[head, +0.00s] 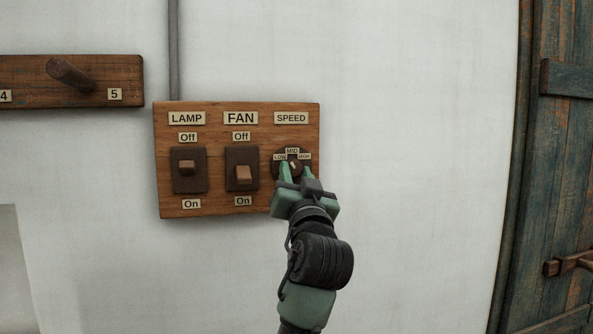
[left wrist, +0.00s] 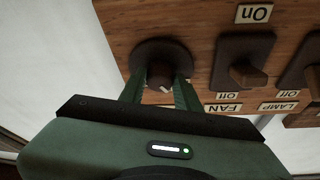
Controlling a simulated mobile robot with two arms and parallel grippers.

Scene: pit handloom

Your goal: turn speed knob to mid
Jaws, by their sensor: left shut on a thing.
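The round dark speed knob (head: 292,164) sits under the SPEED label at the right of the wooden switch board (head: 222,207). LOW, MID and HIGH tags stand around its upper edge. Its pale pointer mark points up, tilted slightly to the left, close to MID. My left gripper (head: 296,174) reaches it from below and is shut on it, one finger on each side. In the left wrist view, which is upside down, the fingers flank the knob (left wrist: 159,76) and its pale mark shows between them.
The lamp switch (head: 187,168) and the fan switch (head: 243,174) are left of the knob on the same board. A peg rail (head: 25,82) is at upper left and a wooden door (head: 560,180) at far right. The white wall between board and door is clear.

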